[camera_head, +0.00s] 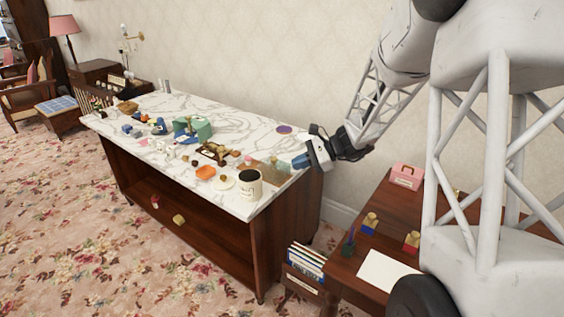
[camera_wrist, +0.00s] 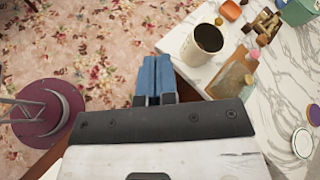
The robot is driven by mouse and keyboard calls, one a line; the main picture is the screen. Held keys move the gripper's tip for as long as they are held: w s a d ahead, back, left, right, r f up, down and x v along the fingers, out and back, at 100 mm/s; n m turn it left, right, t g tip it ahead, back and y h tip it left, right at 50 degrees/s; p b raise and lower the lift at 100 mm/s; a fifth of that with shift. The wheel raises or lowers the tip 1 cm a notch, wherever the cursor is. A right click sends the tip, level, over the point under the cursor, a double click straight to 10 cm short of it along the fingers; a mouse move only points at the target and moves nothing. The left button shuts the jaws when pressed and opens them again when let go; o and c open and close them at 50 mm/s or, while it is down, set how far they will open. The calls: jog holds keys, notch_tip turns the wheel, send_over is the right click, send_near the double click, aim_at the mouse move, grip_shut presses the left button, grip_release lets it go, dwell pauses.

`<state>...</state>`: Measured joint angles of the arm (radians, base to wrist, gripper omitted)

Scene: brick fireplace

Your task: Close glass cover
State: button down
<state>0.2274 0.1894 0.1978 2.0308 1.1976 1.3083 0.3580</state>
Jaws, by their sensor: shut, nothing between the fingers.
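I cannot make out a glass cover for certain in either view. A flat tan, partly see-through piece (camera_head: 270,170) lies near the right end of the marble-topped table (camera_head: 237,205). It also shows in the wrist view (camera_wrist: 232,78), right of my fingers. My gripper (camera_head: 296,161) is at the table's right end, beside this piece. In the wrist view its blue fingers (camera_wrist: 155,60) are together with nothing between them, over the table's edge and the carpet. Whether they touch anything cannot be told.
A white mug with dark contents (camera_head: 248,184) stands at the table's near right corner, close to my fingers in the wrist view. An orange dish (camera_head: 205,173) and a teal box (camera_head: 202,128) are farther left. A brown side table (camera_head: 345,262) stands at right.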

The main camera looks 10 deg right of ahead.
jog(key=w+d+f+m+t+y, duration=0.25)
jog(key=w+d+f+m, duration=0.25)
jog(key=w+f, duration=0.4)
jog(key=m+t, duration=0.4)
jog(key=t, duration=0.1)
send_near(283, 167)
jog(key=s+d+r, duration=0.2)
jog(key=d, duration=0.1)
jog(key=shift+w+d+r, duration=0.15)
jog(key=shift+d+r, duration=0.1)
jog(key=shift+a, duration=0.1)
jog(key=x, duration=1.4)
